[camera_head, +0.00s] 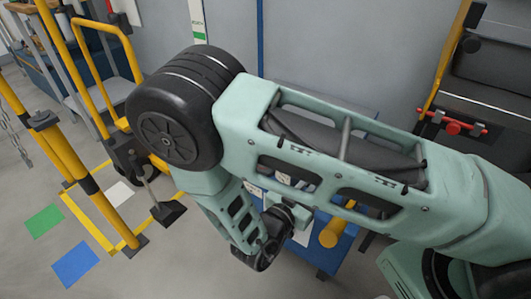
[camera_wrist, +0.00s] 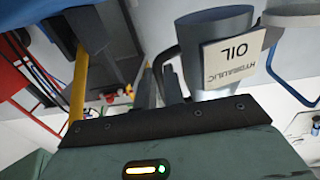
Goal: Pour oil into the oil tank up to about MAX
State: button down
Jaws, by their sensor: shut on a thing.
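A grey oil jug (camera_wrist: 188,52) with a white label reading "HYDRAULIC OIL" fills the upper middle of the wrist view; the label appears upside down there. Its dark handle is at the jug's left side. My gripper (camera_wrist: 159,88) is shut on this handle. In the head view my arm covers the middle, and I cannot make out the jug or the fingertips. I cannot identify the oil tank or a MAX mark in either view.
Dark equipment with a red lever (camera_head: 452,127) stands at right. Yellow posts (camera_head: 85,170) stand at left. A round grey rim (camera_wrist: 296,17) is near the jug in the wrist view.

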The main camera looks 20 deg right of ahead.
jog(key=shift+r, duration=0.2)
jog(key=w+r+n+p, duration=0.1)
jog(key=n, duration=0.1)
jog(key=w+a+r+n+p, duration=0.1)
jog(key=n, duration=0.1)
jog(key=w+r+n+g+p, duration=0.1)
jog(key=w+n, duration=0.1)
jog(key=shift+a+r+n+y+p, duration=0.3)
jog(key=shift+a+n+y+p, duration=0.05)
jog(key=shift+n+y+p, duration=0.05)
jog(key=w+a+r+n+g+p, duration=0.1)
jog(key=w+r+n+g+p, duration=0.1)
jog(key=r+n, duration=0.3)
jog(key=shift+w+r+n+p, duration=0.4)
jog(key=shift+w+n+p, duration=0.2)
jog(key=shift+w+p, duration=0.15)
jog(key=shift+w+a+r+n+g+p, duration=0.4)
jog(key=shift+w+r+n+p, duration=0.35)
jog(key=shift+p, duration=1.15)
